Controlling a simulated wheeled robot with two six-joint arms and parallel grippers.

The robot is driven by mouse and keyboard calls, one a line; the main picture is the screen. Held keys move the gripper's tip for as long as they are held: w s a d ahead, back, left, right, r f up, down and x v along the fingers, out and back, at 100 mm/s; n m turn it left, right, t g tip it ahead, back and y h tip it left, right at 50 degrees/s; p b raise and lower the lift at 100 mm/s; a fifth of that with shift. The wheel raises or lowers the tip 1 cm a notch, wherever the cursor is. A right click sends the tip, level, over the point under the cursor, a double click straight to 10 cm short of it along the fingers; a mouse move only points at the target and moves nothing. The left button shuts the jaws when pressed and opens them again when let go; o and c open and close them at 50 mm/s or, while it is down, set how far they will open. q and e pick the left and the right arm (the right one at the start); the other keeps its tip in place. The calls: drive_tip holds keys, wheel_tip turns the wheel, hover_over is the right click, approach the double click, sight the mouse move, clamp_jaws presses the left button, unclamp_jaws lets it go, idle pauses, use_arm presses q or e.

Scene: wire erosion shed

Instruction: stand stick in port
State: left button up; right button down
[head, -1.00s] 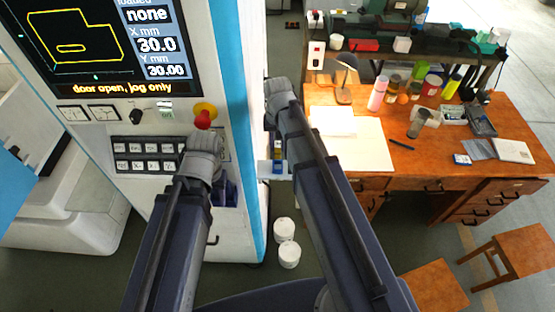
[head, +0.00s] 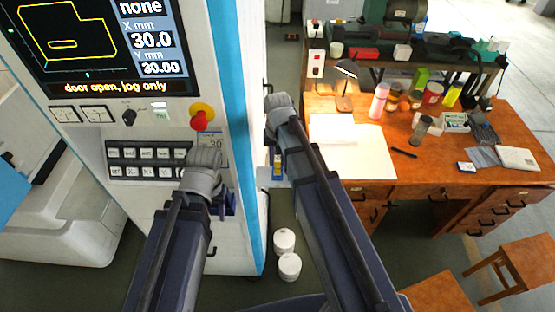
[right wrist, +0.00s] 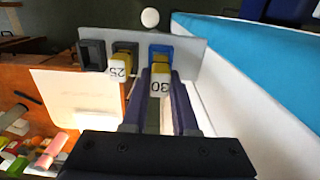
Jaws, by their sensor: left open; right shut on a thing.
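In the right wrist view a yellow stick with a white label "30" (right wrist: 161,83) sits between the fingertips of my right gripper (right wrist: 159,92), which is shut on it. The stick lines up with a blue-framed slot (right wrist: 161,49) in a grey rack plate (right wrist: 188,47); I cannot tell how much of it is in the slot. Beside it a yellow stick labelled "25" (right wrist: 119,67) stands in another slot, and a dark slot (right wrist: 92,56) is empty. In the head view my left gripper (head: 228,204) is open and empty below the machine's keypad. My right arm hides most of the right gripper.
The machine's panel has a screen (head: 90,45), a red button (head: 201,118) and a keypad (head: 150,160). White tubs (head: 287,255) stand on the floor beside the machine. A wooden desk (head: 420,170) with papers and bottles is at the right, with stools before it.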

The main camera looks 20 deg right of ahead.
sight(278, 158)
drive_tip(key=shift+f+b, duration=0.4)
drive_tip(key=shift+f, duration=0.2)
drive_tip(key=c, duration=0.7)
unclamp_jaws()
drive_tip(key=shift+r, duration=0.1)
wheel_tip(278, 158, up, 13)
drive_tip(key=p, duration=1.3)
drive_tip(key=shift+r, duration=0.1)
